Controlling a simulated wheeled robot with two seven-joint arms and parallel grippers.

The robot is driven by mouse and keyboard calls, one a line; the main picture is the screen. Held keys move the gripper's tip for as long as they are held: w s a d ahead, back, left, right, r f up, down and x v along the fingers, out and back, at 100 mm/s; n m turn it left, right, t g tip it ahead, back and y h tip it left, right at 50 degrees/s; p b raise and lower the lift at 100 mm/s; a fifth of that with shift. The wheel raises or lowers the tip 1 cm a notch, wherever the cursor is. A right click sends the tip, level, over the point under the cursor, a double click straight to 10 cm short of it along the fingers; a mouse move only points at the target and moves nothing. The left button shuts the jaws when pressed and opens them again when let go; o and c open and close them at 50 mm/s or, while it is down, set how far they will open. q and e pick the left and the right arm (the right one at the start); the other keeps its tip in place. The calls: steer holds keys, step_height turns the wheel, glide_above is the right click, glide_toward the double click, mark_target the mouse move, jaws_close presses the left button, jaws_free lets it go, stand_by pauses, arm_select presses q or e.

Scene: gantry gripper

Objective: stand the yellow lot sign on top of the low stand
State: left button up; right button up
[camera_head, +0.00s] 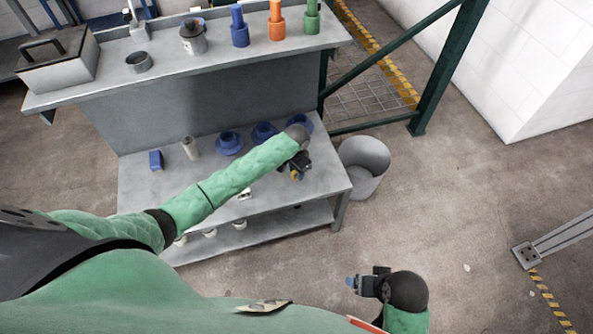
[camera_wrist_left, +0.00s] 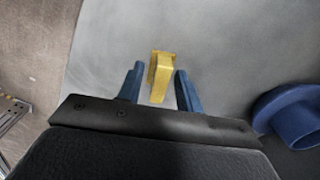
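The yellow lot sign (camera_wrist_left: 161,72) shows in the left wrist view between the two blue fingers of my left gripper (camera_wrist_left: 160,70). A gap shows on each side of it, so the gripper is open. In the head view my left gripper (camera_head: 294,169) is over the right part of the grey workbench, with a bit of the yellow sign (camera_head: 295,176) beside it. My right gripper (camera_head: 354,284) is over the floor at the lower right; its finger gap is not clear. I cannot make out the low stand for certain; a small white item (camera_head: 244,194) lies near the bench's front edge.
The workbench (camera_head: 165,205) holds a blue block (camera_head: 155,160), a pale cylinder (camera_head: 190,148) and several blue round parts. A blue part (camera_wrist_left: 292,116) is right of my left gripper in the wrist view. A grey bin (camera_head: 363,165) stands beside the bench. A raised shelf (camera_head: 180,62) runs behind.

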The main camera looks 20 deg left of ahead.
arm_select(q)
step_height(320, 180, up, 12)
steer(key=s+d+f+t+h, duration=0.1)
steer(key=s+d+f, duration=0.1)
steer(key=s+d, duration=0.5)
steer(key=s+d+f+h, duration=0.15)
steer(key=s+d, duration=0.25)
steer(key=s, duration=0.8)
steer(key=s+a+r+n+t, duration=0.1)
steer(key=s+r+n, duration=0.1)
steer(key=s, duration=0.6)
steer(key=s+r+n+t, duration=0.1)
steer(key=s+r+n, duration=0.1)
steer(key=s, duration=0.7)
steer(key=shift+v, duration=0.8)
steer(key=shift+a+h, duration=0.2)
steer(key=shift+h, duration=0.05)
